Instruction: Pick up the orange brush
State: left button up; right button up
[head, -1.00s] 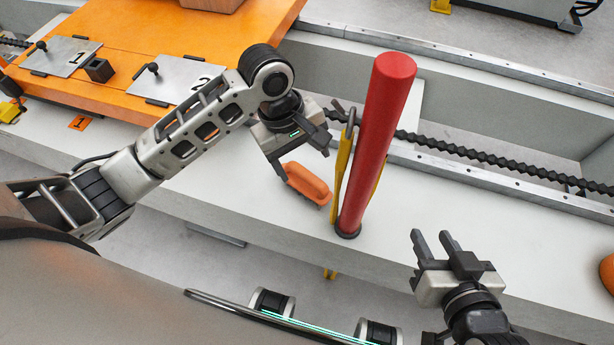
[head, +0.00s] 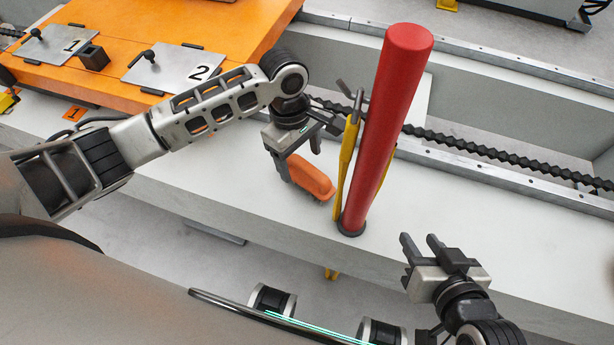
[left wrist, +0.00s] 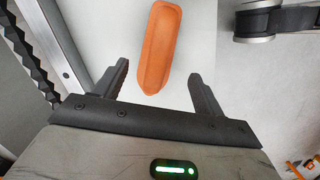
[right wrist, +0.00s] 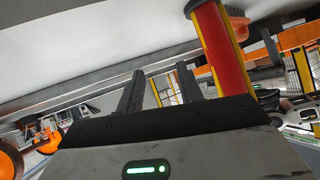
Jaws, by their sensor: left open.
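The orange brush (head: 312,177) lies on the pale concrete ledge (head: 240,205), just left of a red post. My left gripper (head: 300,160) is over the brush's left end, its fingers pointing down and apart. In the left wrist view the brush (left wrist: 160,48) shows lengthwise between the two open fingertips (left wrist: 160,80), its near end close to the gap between them. I cannot tell whether a finger touches it. My right gripper (head: 420,248) is open and empty at the lower right; its spread fingers also show in the right wrist view (right wrist: 160,85).
A thick red post (head: 385,130) with yellow bars (head: 346,165) stands right beside the brush. An orange platform (head: 130,55) with numbered plates is behind my left arm. A dark ribbed rod (head: 480,148) runs behind the post. The ledge's front edge drops off below.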

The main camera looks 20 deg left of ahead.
aim_at(306, 165)
pick_arm(q)
jog(key=shift+d+f+b, duration=0.2)
jog(key=shift+f+b, duration=0.15)
jog(key=shift+f, duration=0.2)
jog(key=f+b, duration=0.1)
jog(key=f, duration=0.1)
jog(key=d+f, duration=0.1)
jog(key=shift+f+b, duration=0.35)
pick_arm(e)
jog(key=f, duration=0.3)
jog(key=shift+w+a+f+g, duration=0.1)
jog(key=shift+a+f+g, duration=0.2)
jog(key=shift+a+f, duration=0.1)
pick_arm(q)
jog(key=shift+f, duration=0.2)
pick_arm(e)
jog(key=shift+a+f, duration=0.15)
jog(key=shift+f, duration=0.1)
pick_arm(q)
jog(key=c, duration=1.1)
pick_arm(e)
jog(key=shift+w+r, duration=0.15)
jog(key=shift+r, duration=0.05)
pick_arm(q)
jog(key=shift+r, duration=0.1)
jog(key=shift+c, duration=0.6)
pick_arm(e)
jog(key=shift+r, duration=0.1)
